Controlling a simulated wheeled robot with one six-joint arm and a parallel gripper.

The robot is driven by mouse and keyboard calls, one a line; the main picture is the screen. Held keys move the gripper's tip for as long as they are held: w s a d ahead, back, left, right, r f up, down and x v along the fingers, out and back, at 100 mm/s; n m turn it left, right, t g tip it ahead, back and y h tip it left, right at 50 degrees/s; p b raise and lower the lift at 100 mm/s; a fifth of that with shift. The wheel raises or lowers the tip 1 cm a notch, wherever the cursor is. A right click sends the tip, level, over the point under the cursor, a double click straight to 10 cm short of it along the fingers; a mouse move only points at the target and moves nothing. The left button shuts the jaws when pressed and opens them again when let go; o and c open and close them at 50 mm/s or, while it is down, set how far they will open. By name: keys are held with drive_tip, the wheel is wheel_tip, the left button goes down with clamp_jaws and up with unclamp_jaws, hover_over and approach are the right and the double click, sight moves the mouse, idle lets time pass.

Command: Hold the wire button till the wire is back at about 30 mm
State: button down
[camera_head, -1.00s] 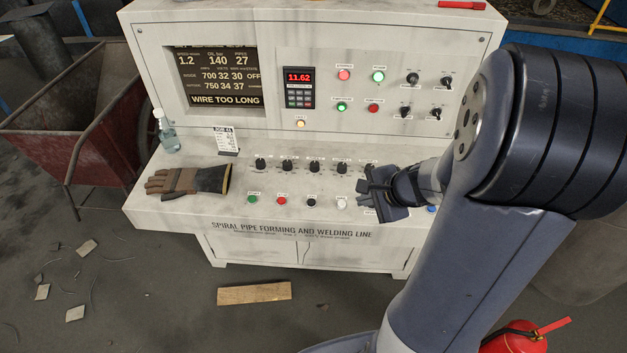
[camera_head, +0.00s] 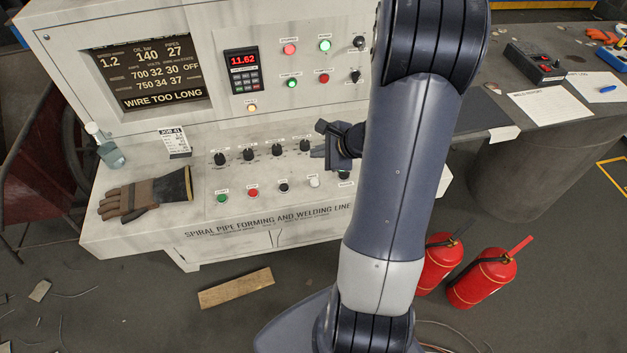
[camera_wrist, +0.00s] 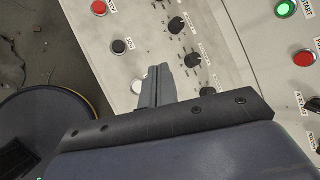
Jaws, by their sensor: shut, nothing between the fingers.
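The console screen (camera_head: 150,70) reads "WIRE TOO LONG", with rows 700 32 30 OFF and 750 34 37. The front row has a green button (camera_head: 222,198), a red button (camera_head: 253,193), a black button (camera_head: 283,187) and a white button (camera_head: 314,181). Another button (camera_head: 343,175) is partly hidden by my arm. I cannot read which is the wire button. My gripper (camera_head: 316,153) is shut and empty above the console's right part. In the wrist view its fingertips (camera_wrist: 158,72) show beside the white button (camera_wrist: 138,87); contact cannot be told.
Several black knobs (camera_head: 248,153) stand behind the buttons, close to my gripper. A work glove (camera_head: 145,194) and a bottle (camera_head: 108,148) lie or stand at the console's left. Fire extinguishers (camera_head: 483,279) stand on the floor at right, near a table with papers (camera_head: 549,106).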

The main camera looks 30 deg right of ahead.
wheel_tip(320, 180, down, 7)
drive_tip(key=b, duration=0.5)
drive_tip(key=shift+f, duration=0.15)
drive_tip(key=shift+f+b, duration=0.7)
drive_tip(key=shift+b, duration=0.25)
idle(1.0)
drive_tip(key=shift+f+b, duration=0.45)
drive_tip(key=shift+b, duration=0.15)
drive_tip(key=shift+f+b, duration=0.35)
drive_tip(key=shift+b, duration=0.15)
idle(0.4)
drive_tip(key=shift+r, duration=0.1)
idle(1.6)
drive_tip(key=shift+r+p, duration=0.5)
drive_tip(key=shift+r, duration=0.25)
drive_tip(key=shift+r+p, duration=1.85)
drive_tip(key=shift+r, duration=0.65)
